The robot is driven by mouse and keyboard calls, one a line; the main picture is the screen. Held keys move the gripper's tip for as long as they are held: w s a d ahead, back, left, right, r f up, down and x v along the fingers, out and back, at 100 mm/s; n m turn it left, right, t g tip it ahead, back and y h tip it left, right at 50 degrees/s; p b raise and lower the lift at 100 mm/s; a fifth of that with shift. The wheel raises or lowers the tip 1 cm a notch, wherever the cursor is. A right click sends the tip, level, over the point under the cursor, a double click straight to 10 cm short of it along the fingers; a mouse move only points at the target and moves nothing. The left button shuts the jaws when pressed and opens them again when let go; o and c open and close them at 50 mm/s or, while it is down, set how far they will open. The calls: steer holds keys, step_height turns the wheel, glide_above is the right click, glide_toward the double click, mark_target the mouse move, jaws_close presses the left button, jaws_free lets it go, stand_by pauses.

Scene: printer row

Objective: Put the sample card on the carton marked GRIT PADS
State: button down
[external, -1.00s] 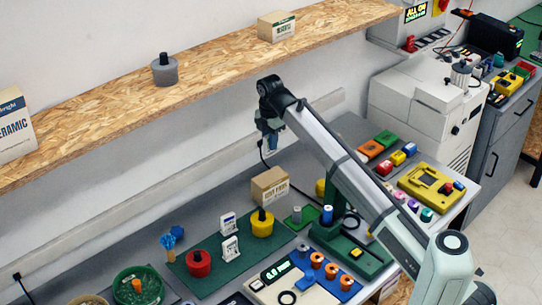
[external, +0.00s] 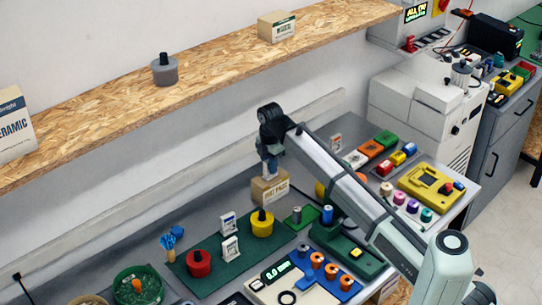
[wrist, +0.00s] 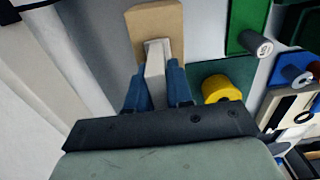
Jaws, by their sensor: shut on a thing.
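My gripper (external: 269,166) is low over a tan carton (external: 266,190) on the bench. The carton's front lettering seems to end in PADS; I cannot read the first word surely. In the wrist view, my blue fingers (wrist: 158,78) are shut on a pale, thin sample card (wrist: 155,57). The card's far end overlaps the tan carton top (wrist: 160,18) in that view. I cannot tell whether the card touches the carton. In the external view the fingers mostly hide the card.
A yellow weight (external: 262,225) stands close in front of the carton, on the green mat (external: 207,284). White cards (external: 230,248) stand on the mat near a red weight (external: 199,264). Another small carton (external: 277,27) sits on the shelf above.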

steer(key=shift+f, duration=0.15)
steer(key=c, duration=1)
jaws_free()
step_height(320, 180, up, 12)
steer(key=shift+r, duration=0.2)
